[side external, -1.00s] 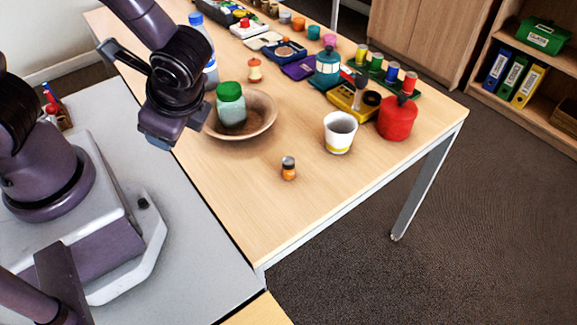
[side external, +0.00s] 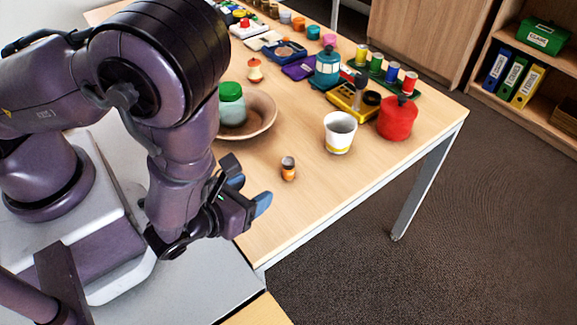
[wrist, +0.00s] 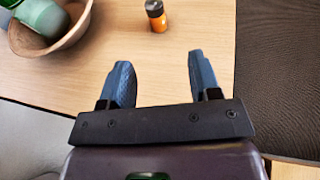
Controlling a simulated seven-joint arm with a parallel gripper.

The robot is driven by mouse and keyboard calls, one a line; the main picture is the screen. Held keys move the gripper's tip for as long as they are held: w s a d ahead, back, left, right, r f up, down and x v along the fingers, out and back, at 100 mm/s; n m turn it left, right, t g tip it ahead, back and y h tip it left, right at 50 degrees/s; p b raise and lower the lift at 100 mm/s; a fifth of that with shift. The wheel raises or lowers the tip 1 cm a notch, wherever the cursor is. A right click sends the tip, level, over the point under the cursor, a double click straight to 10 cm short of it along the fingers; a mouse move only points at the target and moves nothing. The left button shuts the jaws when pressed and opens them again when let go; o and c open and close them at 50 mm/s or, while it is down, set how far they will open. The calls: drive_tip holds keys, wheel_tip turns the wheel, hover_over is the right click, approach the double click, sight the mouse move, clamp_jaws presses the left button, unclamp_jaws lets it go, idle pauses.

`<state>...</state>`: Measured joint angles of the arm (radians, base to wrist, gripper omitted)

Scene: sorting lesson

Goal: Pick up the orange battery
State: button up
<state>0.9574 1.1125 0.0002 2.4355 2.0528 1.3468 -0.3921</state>
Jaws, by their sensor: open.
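The orange battery (side external: 288,169) stands upright on the table, a small cylinder with a dark upper part and an orange lower part. In the wrist view the battery (wrist: 156,16) is at the top, beyond the fingertips and roughly midway between them. My gripper (side external: 250,190) is open and empty, to the left of the battery and a little nearer the camera in the side view. Its two blue fingers (wrist: 160,65) are apart in the wrist view, with bare tabletop between them. The gripper and battery are apart.
A wooden bowl (side external: 262,121) holding a green-lidded jar (side external: 231,103) stands behind the gripper. A white cup (side external: 340,133) and a red canister (side external: 397,119) stand to the battery's right. Several other items line the back. The table's front edge is near, with bare wood around the battery.

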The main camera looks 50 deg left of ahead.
sight(285, 169)
drive_tip(key=x, duration=0.6)
drive_tip(key=shift+w+a, duration=0.15)
drive_tip(key=shift+a+x, duration=0.2)
drive_tip(key=shift+x, duration=2.5)
drive_tip(key=shift+r, duration=0.15)
drive_tip(key=c, duration=1)
